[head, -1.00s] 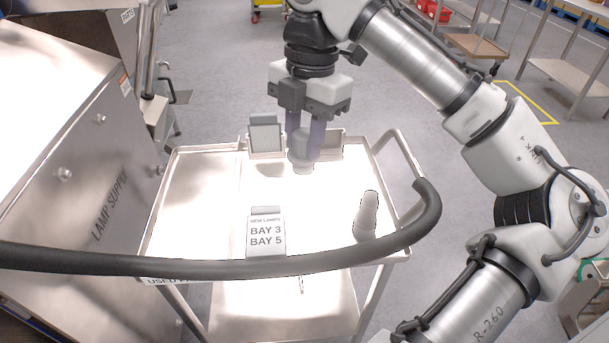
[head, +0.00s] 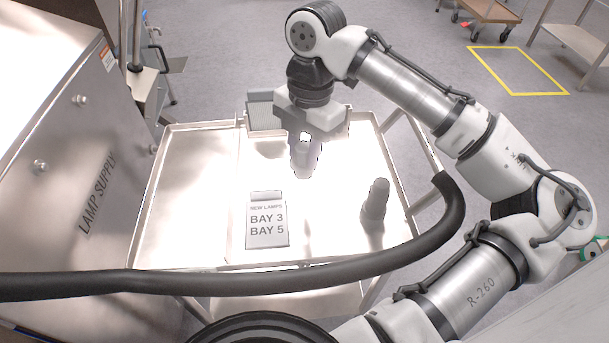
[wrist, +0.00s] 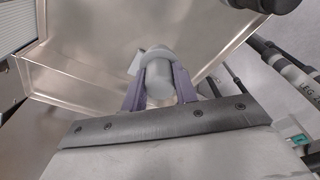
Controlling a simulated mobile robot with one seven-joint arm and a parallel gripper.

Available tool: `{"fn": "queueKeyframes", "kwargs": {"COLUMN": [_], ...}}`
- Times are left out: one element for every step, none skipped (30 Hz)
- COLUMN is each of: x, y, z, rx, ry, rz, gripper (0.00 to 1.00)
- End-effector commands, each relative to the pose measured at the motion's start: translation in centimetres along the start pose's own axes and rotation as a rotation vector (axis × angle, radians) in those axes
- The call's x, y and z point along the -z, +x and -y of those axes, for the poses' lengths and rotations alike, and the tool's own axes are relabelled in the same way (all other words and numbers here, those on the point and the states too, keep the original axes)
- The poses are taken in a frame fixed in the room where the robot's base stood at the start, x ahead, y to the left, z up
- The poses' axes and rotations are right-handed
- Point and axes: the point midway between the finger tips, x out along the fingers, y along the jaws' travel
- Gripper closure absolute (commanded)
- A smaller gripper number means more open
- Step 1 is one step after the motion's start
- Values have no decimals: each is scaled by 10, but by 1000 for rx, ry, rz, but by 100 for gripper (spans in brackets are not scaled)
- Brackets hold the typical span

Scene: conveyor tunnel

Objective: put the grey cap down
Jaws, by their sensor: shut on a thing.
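The grey cap (head: 303,160) is a small, light grey, rounded piece. My gripper (head: 305,148) points down over the cart's tray (head: 190,200) with its fingers shut on the cap. In the wrist view, the cap (wrist: 160,82) sits between the two purple-grey fingertips (wrist: 160,88), with part of it hidden by them. The cap appears above the tray's right section, behind and right of the sign; the head view does not clearly show the gap below it.
A sign (head: 267,225) reading "NEW LAMPS BAY 3 BAY 5" stands at the tray's front middle. A grey bottle-shaped piece (head: 375,203) stands at the right. A holder (head: 263,115) is at the back. The black rail (head: 250,283) crosses in front; the lamp supply cabinet (head: 75,160) is left.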

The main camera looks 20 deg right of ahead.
Motion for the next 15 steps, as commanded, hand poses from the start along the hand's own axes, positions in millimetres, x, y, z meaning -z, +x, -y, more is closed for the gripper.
{"fn": "queueKeyframes", "kwargs": {"x": [-2,-2,-3,-4,-4,-5,-5,-5,-6,-6,-6,-7,-8,-8,-9], "y": [12,18,25,30,33,38,40,41,44,47,51,57,61,66,71], "z": [0,1,1,1,0,0,0,0,0,0,0,0,0,0,0], "rx": [2,3,1,2,0,1,1,0,0,0,1,1,1,1,1], "ry": [1,1,1,1,2,1,1,1,0,0,0,0,0,0,0], "rz": [0,0,-1,-1,0,0,0,0,0,0,0,0,-1,-1,-1], "gripper": [100,100,100,100,100,100,100,100,100,100,100,100,100,100,100]}}
